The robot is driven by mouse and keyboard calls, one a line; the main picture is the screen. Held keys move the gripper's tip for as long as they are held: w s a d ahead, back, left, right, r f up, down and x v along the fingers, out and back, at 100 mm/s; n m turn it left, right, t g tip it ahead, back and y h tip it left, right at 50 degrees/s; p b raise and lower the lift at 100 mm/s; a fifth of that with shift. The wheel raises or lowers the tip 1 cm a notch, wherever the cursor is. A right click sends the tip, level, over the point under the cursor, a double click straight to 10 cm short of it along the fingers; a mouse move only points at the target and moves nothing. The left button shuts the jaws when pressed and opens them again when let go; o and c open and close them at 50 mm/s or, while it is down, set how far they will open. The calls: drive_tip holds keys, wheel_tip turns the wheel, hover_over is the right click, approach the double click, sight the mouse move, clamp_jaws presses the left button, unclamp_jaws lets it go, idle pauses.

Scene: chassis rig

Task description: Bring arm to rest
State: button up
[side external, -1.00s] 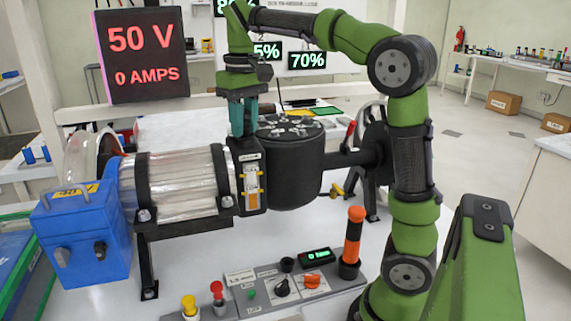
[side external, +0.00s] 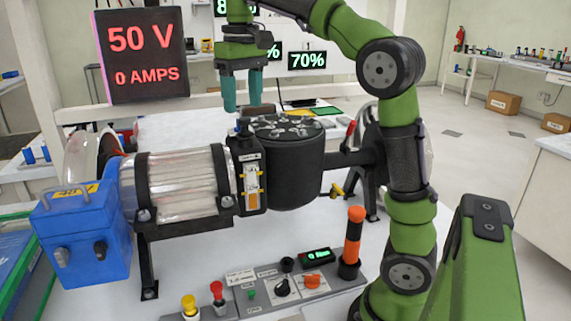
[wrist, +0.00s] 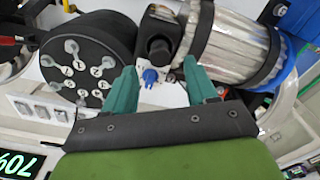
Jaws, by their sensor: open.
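My gripper (side external: 242,92) has two teal fingers, apart and pointing down, with nothing between them. In the side view it hangs above and behind the narrow black block (side external: 248,172) that stands between the clear ribbed cylinder (side external: 182,180) and the black drum (side external: 292,165). In the wrist view my gripper (wrist: 158,85) shows open fingers. A small blue knob (wrist: 151,77) lies beyond the fingertips in line with the gap, apart from them. The drum's top (wrist: 88,60), with several round fittings, is to the left.
A blue box (side external: 82,235) is fixed at the cylinder's left end. A control panel (side external: 270,290) with knobs and an orange-black post (side external: 354,240) stands in front. A red-lettered display (side external: 143,55) reads 50 V and 0 AMPS. The space above the rig is clear around the gripper.

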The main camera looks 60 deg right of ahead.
wheel_tip(320, 180, up, 2)
drive_tip(key=shift+s, duration=0.35)
drive_tip(key=s+a+f+t+y, duration=0.1)
drive_tip(key=s+a+f+t, duration=0.2)
drive_tip(key=s+a+f, duration=0.2)
drive_tip(key=s+a+f+t+y, duration=0.1)
drive_tip(key=s+a+f+t, duration=0.3)
drive_tip(key=f, duration=0.8)
drive_tip(key=s+a, duration=0.2)
drive_tip(key=s, duration=0.1)
drive_tip(key=shift+f, duration=0.25)
drive_tip(key=shift+s, duration=0.1)
